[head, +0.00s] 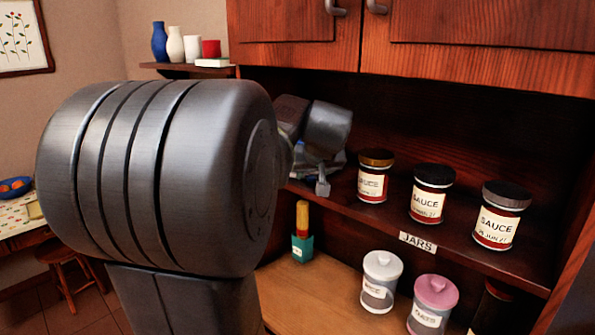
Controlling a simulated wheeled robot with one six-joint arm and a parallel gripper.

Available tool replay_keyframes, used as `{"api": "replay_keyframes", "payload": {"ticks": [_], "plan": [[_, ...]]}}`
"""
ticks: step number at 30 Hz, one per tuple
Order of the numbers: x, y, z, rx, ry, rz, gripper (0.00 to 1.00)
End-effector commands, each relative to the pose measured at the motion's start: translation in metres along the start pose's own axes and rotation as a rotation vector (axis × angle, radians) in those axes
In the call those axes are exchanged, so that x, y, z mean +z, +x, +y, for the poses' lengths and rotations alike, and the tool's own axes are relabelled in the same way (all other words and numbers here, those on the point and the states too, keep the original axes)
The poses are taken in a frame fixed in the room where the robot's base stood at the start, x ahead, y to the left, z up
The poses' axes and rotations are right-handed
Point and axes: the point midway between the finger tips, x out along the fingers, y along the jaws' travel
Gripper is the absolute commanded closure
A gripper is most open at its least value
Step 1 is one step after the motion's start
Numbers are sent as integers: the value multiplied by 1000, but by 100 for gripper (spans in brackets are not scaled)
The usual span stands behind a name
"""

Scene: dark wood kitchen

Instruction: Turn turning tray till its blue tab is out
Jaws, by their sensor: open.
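No turning tray and no blue tab can be made out in the head view. My large grey arm covers much of the left and middle, and whatever lies behind it is hidden. My gripper (322,186) is beyond the arm, at the left end of the jar shelf (460,246), left of the nearest sauce jar. It is small and partly covered by my arm. It is open, and I see nothing held in it. I cannot tell whether it touches anything.
Three sauce jars (497,216) stand on the shelf. Below, on the counter (325,290), are a white canister (381,282), a pink-lidded canister (432,305) and a teal holder (302,247) with an orange-and-yellow handle. Cupboard doors (480,45) hang above. A stool (70,268) stands lower left.

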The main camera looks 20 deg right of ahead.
Motion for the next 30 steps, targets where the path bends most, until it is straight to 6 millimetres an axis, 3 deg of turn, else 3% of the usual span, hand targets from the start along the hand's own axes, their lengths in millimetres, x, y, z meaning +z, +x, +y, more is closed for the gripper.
{"api": "replay_keyframes", "payload": {"ticks": [11, 17, 30], "plan": [[0, 5, 0, 0, 0, 1, 60], [0, 5, 0, 0, 0, 1, 99], [0, 5, -4, 17, 16, -1, 100]]}}
